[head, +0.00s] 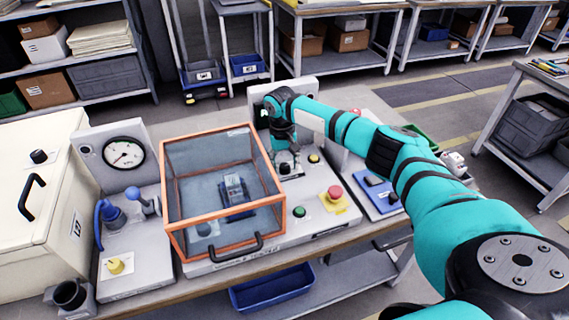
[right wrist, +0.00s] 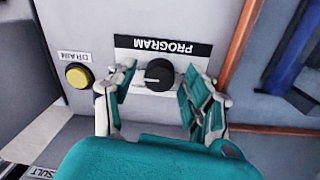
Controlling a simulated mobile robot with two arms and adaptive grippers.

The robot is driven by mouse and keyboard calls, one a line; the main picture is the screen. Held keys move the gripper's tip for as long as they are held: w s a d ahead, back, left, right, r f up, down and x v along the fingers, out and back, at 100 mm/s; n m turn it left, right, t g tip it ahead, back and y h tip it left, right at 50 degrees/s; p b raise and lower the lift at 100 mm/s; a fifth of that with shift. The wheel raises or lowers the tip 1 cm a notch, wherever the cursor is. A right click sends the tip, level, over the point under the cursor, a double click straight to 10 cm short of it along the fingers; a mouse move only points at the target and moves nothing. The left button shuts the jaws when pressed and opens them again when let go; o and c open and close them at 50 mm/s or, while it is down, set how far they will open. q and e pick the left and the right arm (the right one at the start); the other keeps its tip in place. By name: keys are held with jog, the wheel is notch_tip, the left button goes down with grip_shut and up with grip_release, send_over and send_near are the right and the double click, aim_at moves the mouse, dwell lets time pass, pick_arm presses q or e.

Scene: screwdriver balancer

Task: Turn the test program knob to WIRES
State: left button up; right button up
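The test program knob (right wrist: 160,75) is a round black knob on a grey panel in the right wrist view. A black label reading PROGRAM (right wrist: 162,47) appears upside down beside it. A light pointer mark seems to show on the knob, but the position names around it are too small or hidden to read. My right gripper (right wrist: 161,92) is open, with one teal finger on each side of the knob and visible gaps to it. My left gripper is not in view.
An orange-framed clear box (head: 222,190) with a black handle stands just left of my right gripper. A yellow DRAIN button (right wrist: 78,75) is near the knob. A green button (head: 299,212) and a red mushroom button (head: 334,193) sit at the panel's front. A gauge (head: 124,153) stands left.

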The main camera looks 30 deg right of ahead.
grip_shut()
